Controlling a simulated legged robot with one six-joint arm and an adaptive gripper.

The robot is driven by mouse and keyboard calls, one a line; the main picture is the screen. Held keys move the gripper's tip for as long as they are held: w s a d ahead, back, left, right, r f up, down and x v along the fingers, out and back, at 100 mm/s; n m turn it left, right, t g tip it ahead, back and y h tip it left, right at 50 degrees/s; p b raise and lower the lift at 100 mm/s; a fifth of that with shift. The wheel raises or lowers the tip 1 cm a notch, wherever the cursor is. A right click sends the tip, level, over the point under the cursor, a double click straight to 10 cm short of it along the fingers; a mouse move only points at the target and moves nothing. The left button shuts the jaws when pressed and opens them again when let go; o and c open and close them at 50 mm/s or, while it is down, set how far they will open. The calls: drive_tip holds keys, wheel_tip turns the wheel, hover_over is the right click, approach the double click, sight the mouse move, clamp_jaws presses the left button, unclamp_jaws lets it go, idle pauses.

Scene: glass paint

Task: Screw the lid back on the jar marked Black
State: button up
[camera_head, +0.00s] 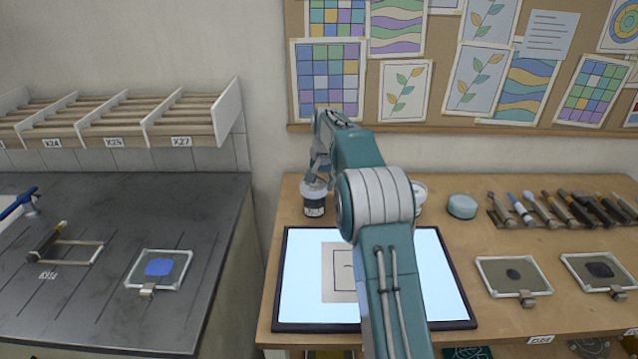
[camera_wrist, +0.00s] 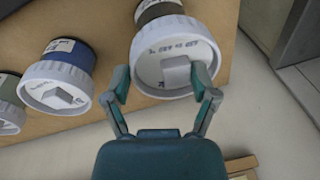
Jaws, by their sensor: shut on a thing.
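A jar (camera_head: 314,208) with a dark body, a label and a white lid (camera_head: 314,186) stands upright on the wooden bench behind the light panel. My gripper (camera_head: 319,172) is directly above it, pointing down, partly hidden by my arm. The lid sits on a dark grey jar (camera_wrist: 157,10). The writing on it is too small to read, so I cannot confirm the marking or how tightly the lid sits.
A blue jar (camera_wrist: 75,52) with a white lid stands beside it, with another jar (camera_wrist: 9,118) further left. A light panel (camera_head: 300,275) lies in front. A round teal tub (camera_head: 462,206) and several brushes (camera_head: 560,208) are to the right. The wall is close behind.

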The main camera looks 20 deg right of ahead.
drive_tip(key=shift+f, duration=0.85)
idle(1.3)
drive_tip(key=m, duration=0.3)
drive_tip(key=m+h, duration=0.1)
drive_tip(key=m, duration=0.1)
drive_tip(key=shift+s+a+f, duration=0.15)
drive_tip(key=shift+s+a, duration=0.15)
drive_tip(key=m, duration=0.4)
drive_tip(key=shift+a, duration=0.3)
drive_tip(key=shift+a+m+g+h, duration=0.1)
drive_tip(key=shift+m+g+h, duration=0.2)
drive_tip(key=shift+m, duration=0.4)
drive_tip(key=m, duration=0.5)
drive_tip(key=shift+a+h, duration=0.3)
drive_tip(key=shift+h, duration=0.1)
